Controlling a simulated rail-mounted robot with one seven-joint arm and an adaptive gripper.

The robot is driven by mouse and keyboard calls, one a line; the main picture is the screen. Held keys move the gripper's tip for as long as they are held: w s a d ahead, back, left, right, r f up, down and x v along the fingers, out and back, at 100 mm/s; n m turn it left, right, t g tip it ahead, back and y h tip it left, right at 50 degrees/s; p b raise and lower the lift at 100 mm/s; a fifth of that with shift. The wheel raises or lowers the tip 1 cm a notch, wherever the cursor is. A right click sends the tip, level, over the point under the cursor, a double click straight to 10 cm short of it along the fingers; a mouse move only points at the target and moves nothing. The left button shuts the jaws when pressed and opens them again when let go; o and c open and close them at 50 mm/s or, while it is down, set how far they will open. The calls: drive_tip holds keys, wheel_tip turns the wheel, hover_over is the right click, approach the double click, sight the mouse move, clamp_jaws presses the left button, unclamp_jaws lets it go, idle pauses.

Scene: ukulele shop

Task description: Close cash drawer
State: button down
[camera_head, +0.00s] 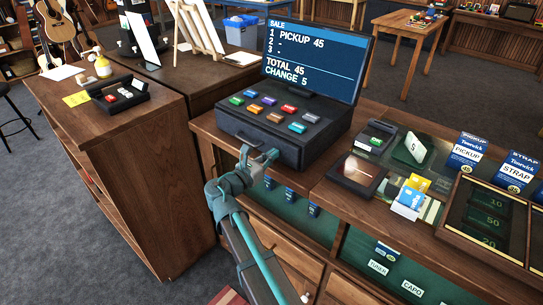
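The cash register (285,110) is a dark box with several coloured keys, standing on the wooden counter. Its screen (318,56) reads SALE, PICKUP 45, TOTAL 45, CHANGE 5. The cash drawer front (256,139) is the dark lower face of the register. No open drawer interior shows, but I cannot tell whether the front is fully flush. My gripper (262,158) is at the counter's front edge, just before this face, and covers part of it. I cannot tell whether it touches the face. Its fingers are too small to read, and I see nothing held.
Right of the register are a card terminal (376,137), a dark tray (357,176), a stand marked 5 (413,147), and PICKUP (467,152) and STRAP (515,171) packs. A wooden tray (464,228) has slots marked 10, 50, 20. A lower wooden cabinet (136,126) stands left.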

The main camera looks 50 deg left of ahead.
drive_tip(key=shift+w+a+r, duration=0.1)
drive_tip(key=shift+r, duration=0.05)
drive_tip(key=shift+s, duration=0.2)
drive_tip(key=s+d+b, duration=0.1)
drive_tip(key=s+d, duration=0.1)
drive_tip(key=s, duration=1.1)
drive_tip(key=shift+s, duration=0.35)
